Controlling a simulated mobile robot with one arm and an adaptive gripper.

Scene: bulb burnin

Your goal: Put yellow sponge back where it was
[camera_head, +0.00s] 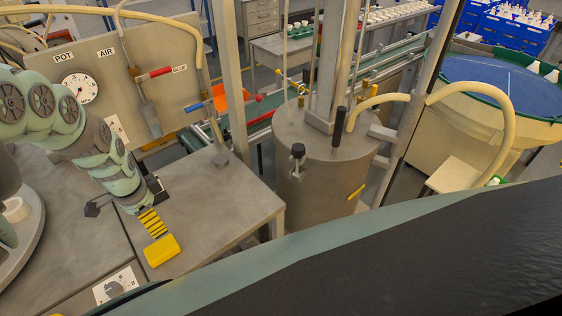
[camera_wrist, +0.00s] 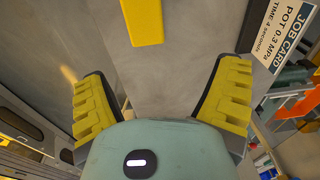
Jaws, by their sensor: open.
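The yellow sponge (camera_head: 161,250) lies on the grey metal tabletop, near its front edge in the head view. It also shows in the wrist view (camera_wrist: 142,20), at the top, cut off by the picture edge. My gripper (camera_head: 153,224) is just behind the sponge in the head view, with its yellow ridged fingers pointing down toward the table. In the wrist view my gripper (camera_wrist: 160,95) has its fingers wide apart, with only bare grey surface between them. The sponge lies beyond the fingertips, apart from both.
A control dial (camera_head: 115,288) is at the front. A job card (camera_wrist: 283,30) shows at the wrist view's upper right.

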